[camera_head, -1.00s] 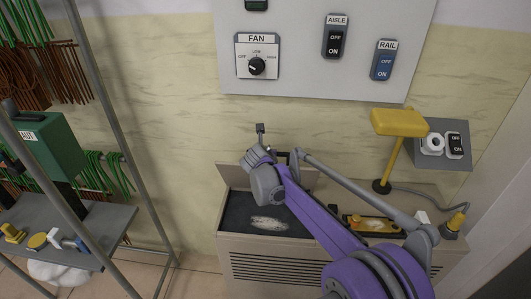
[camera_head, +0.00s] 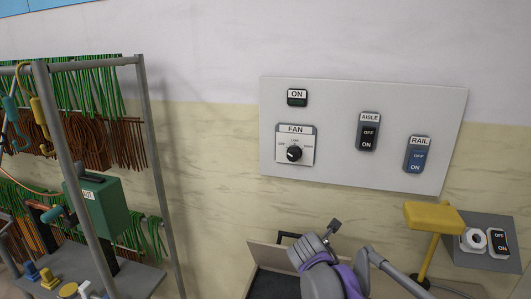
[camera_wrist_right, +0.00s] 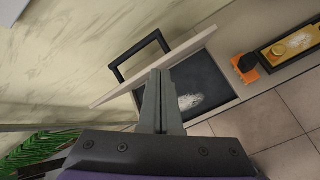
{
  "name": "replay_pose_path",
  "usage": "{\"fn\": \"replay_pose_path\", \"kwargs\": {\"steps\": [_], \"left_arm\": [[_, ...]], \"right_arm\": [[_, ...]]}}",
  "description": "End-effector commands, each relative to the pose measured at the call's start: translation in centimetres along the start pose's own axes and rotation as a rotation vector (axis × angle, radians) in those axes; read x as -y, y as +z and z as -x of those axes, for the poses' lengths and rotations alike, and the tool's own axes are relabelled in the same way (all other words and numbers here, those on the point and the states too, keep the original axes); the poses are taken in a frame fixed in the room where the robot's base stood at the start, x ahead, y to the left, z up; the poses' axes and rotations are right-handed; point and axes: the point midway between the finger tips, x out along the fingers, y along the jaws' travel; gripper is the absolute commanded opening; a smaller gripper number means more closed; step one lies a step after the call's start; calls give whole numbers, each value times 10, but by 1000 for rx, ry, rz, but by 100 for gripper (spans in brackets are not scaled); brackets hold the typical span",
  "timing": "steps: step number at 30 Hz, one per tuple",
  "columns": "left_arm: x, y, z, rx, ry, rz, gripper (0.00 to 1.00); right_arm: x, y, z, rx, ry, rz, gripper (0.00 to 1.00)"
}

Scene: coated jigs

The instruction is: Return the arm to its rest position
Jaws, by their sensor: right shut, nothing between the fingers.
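My right arm (camera_head: 325,275) reaches up from the bottom of the head view. Its gripper (camera_head: 334,226) is near the raised lid of the grey bin, in front of the wall below the switch panel. In the right wrist view the gripper's two fingers (camera_wrist_right: 158,75) are pressed together with nothing between them. The fingers point toward the bin's raised lid (camera_wrist_right: 150,70) and its black handle (camera_wrist_right: 139,56). I cannot tell how far off the lid is. My left gripper is out of view.
The wall panel (camera_head: 375,100) holds a fan dial (camera_head: 294,153) and labelled switches. A yellow lamp (camera_head: 434,217) and a switch box (camera_head: 485,225) are at right. A metal rack (camera_head: 155,130) with hanging cables stands at left. The dark bin interior (camera_wrist_right: 205,80) holds a pale patch.

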Motion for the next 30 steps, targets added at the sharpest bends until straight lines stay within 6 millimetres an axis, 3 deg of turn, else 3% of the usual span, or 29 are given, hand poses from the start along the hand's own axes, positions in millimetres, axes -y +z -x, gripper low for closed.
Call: {"fn": "replay_pose_path", "kwargs": {"steps": [1,5,9,15,21,30], "left_arm": [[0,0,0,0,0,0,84],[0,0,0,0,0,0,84],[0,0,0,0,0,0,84],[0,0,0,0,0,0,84],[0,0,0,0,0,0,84],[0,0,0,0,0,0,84]], "right_arm": [[31,-3,18,-24,-27,-185,0],[98,-23,55,-80,-109,-687,0],[168,-58,91,-112,-220,-1222,0],[244,-115,126,-114,-389,-1855,0],[276,-146,138,-95,-488,-2158,0],[279,-150,140,-91,-501,-2197,0]]}}
